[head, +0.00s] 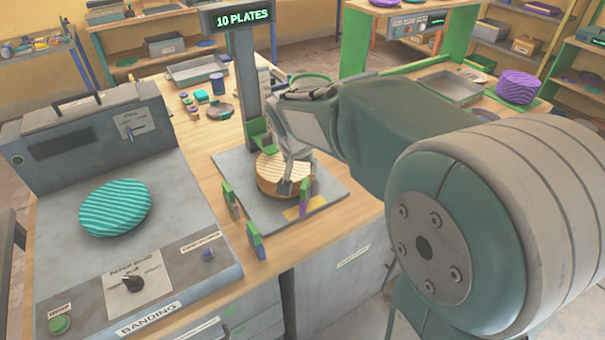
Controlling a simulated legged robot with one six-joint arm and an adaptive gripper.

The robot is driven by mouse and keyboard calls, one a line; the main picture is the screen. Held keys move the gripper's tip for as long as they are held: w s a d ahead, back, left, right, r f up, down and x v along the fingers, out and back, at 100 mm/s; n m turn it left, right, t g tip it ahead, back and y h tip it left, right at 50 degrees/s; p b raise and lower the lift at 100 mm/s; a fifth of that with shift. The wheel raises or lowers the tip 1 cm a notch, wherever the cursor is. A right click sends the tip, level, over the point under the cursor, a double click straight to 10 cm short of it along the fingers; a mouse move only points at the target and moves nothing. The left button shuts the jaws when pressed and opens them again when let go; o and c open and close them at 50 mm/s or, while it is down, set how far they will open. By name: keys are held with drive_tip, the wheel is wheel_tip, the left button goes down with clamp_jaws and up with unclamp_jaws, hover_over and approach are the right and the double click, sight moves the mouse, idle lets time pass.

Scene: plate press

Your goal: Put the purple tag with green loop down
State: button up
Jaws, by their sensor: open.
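My gripper (284,176) is open, pointing down at a round cream striped plate or stack (268,178) on the grey press base (240,172). The fingers partly hide the stack, and whether they touch it is unclear. A green ring (310,79) shows behind my wrist, partly hidden.
A banding machine (80,210) with a teal striped disc (115,208) stands at left. The press column (245,85) carries a "10 PLATES" sign (243,17). Small jars (218,83) and a tray (198,69) lie behind.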

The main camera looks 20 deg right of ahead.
drive_tip(key=s+r+n+y, duration=0.1)
drive_tip(key=s+r+n, duration=0.1)
drive_tip(key=s, duration=0.9)
drive_tip(key=s+r+n+t+y, duration=0.1)
drive_tip(key=s+r+n, duration=0.1)
drive_tip(key=s, duration=1)
drive_tip(key=shift+a+r+n+t, duration=0.2)
drive_tip(key=shift+n+t, duration=0.1)
drive_tip(key=shift+n, duration=0.6)
